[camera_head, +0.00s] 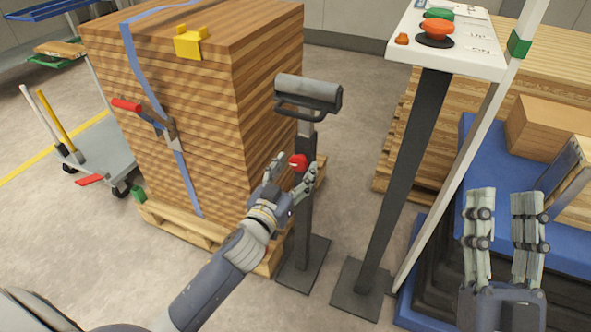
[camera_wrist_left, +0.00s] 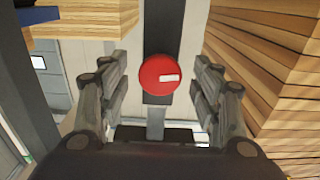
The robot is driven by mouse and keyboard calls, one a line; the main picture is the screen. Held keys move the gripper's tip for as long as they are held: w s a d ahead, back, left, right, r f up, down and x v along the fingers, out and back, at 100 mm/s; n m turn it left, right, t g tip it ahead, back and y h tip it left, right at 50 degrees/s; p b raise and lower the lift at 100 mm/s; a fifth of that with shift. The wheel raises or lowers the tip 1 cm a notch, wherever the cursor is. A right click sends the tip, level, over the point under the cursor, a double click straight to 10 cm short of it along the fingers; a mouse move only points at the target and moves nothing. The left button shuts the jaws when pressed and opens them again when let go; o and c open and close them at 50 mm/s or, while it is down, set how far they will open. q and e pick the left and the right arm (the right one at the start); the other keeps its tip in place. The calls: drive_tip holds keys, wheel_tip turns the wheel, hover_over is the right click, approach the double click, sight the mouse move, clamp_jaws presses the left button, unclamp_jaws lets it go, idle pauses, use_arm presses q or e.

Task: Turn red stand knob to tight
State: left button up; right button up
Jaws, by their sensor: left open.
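The red stand knob (camera_head: 298,162) sits on the dark post of a roller stand (camera_head: 305,197), below its grey roller (camera_head: 309,92). My left gripper (camera_head: 291,170) is open, with its fingers on either side of the knob. In the left wrist view the round red knob (camera_wrist_left: 166,74) with a white mark lies between the open fingers (camera_wrist_left: 162,82), with gaps on both sides. The white mark points right. My right gripper (camera_head: 504,200) is open and empty at the right, in front of the blue platform.
A strapped wood stack (camera_head: 200,100) on a pallet stands left of the roller stand. A control pedestal (camera_head: 405,170) with a button panel stands close to its right. A trolley (camera_head: 95,150) is at far left. Bare floor (camera_head: 60,230) lies at lower left.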

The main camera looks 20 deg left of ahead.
use_arm(q)
drive_tip(key=shift+w, duration=0.45)
drive_tip(key=c, duration=1.1)
drive_tip(key=shift+o, duration=0.2)
